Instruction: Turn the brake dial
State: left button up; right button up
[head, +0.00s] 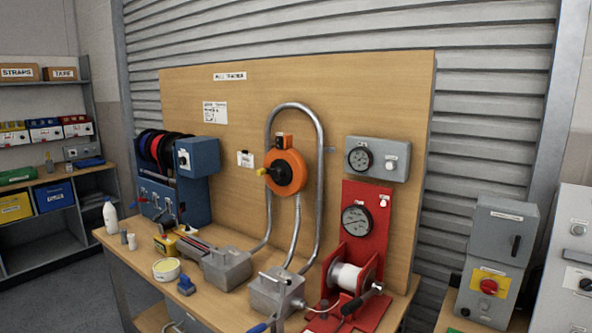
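I cannot read a label that marks the brake dial. A red winch stand (368,197) on the bench carries a round dark dial (356,220) above a white-wound drum (349,276). A grey box (391,170) above it has another round dark dial (360,159) and a small pale knob (391,165). An orange round reel (291,180) with a black hub knob (274,174) hangs on the board to their left. A blue box (201,158) farther left has a small dial (184,157). Neither of my grippers is in view.
A wooden bench (122,249) stands before a plywood board (235,105). Metal boxes (228,267), (274,297), a tape roll (166,269) and a white bottle (110,217) crowd the bench. A grey cabinet (505,230) with a red knob (488,287) stands right. Shelves (28,218) stand left.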

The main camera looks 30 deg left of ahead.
aim_at(183, 160)
jog(key=u, duration=1.6)
